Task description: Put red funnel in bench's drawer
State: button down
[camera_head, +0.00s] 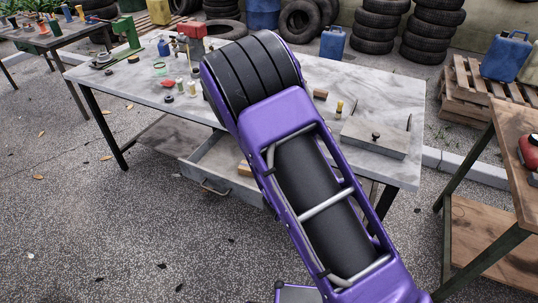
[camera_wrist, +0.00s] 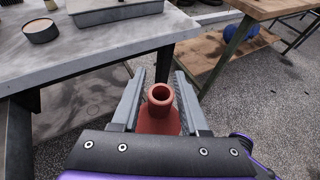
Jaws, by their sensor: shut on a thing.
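The red funnel (camera_wrist: 159,118) is between the two fingers of my gripper (camera_wrist: 159,97) in the wrist view, its round spout opening facing the camera. The fingers are shut on it, and it is held clear of the bench, above the paved ground. In the head view my purple arm hides the gripper and the funnel. The bench (camera_head: 405,98) has a grey marble-like top and dark legs. Its drawer (camera_head: 203,180) is pulled out below the front edge, left of my arm. A light wooden piece (camera_head: 245,168) shows inside it; my arm covers the drawer's right part.
A flat grey box (camera_head: 375,137) with a knob sits on the bench's right, with bottles and small items further left. A round tin (camera_wrist: 42,31) stands near the bench edge. A wooden table (camera_head: 518,135) stands at right. Ground left of the drawer is clear.

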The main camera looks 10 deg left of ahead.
aim_at(223, 161)
jog(key=j+z, duration=1)
jog(key=j, duration=0.3)
jog(key=k+j, duration=0.1)
jog(key=j, duration=0.4)
jog(key=j+z, duration=0.1)
jog(key=j, duration=0.4)
jog(key=k+j, duration=0.15)
jog(key=j, duration=0.35)
jog(key=k+j+z, duration=0.1)
jog(key=j, duration=0.4)
